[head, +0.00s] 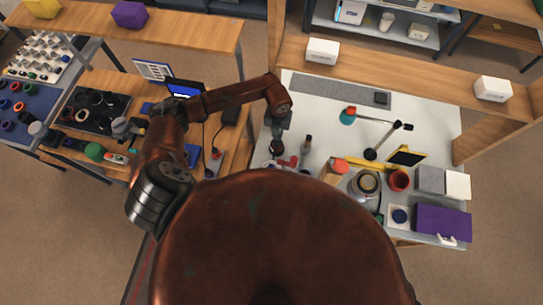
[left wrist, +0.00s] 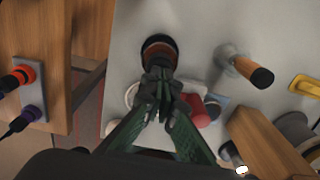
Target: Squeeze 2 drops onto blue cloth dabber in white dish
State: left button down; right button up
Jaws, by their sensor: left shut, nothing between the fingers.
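A round blue pad, which looks like the cloth dabber (head: 400,215), lies in a small white dish (head: 391,224) at the right of the white table. My left gripper (head: 278,130) is over the table's left part, far from the dish. Its fingers are shut and empty in the left wrist view (left wrist: 162,88). Just beyond the fingertips is a dark round piece with a brown ring (left wrist: 158,48). My right gripper is not in view.
Red pieces (head: 288,162) lie below the left gripper. A silver can (head: 365,186), a red cup (head: 399,180) and a purple box (head: 443,222) crowd the right side. My own body hides the table's near middle.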

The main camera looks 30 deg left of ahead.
pick_arm(q)
jog(key=shift+r+p, duration=1)
jog(key=shift+r, duration=0.45)
jog(key=shift+r+p, duration=0.85)
jog(key=shift+r, duration=0.4)
jog(key=shift+r+p, duration=0.9)
jog(key=shift+r, duration=0.8)
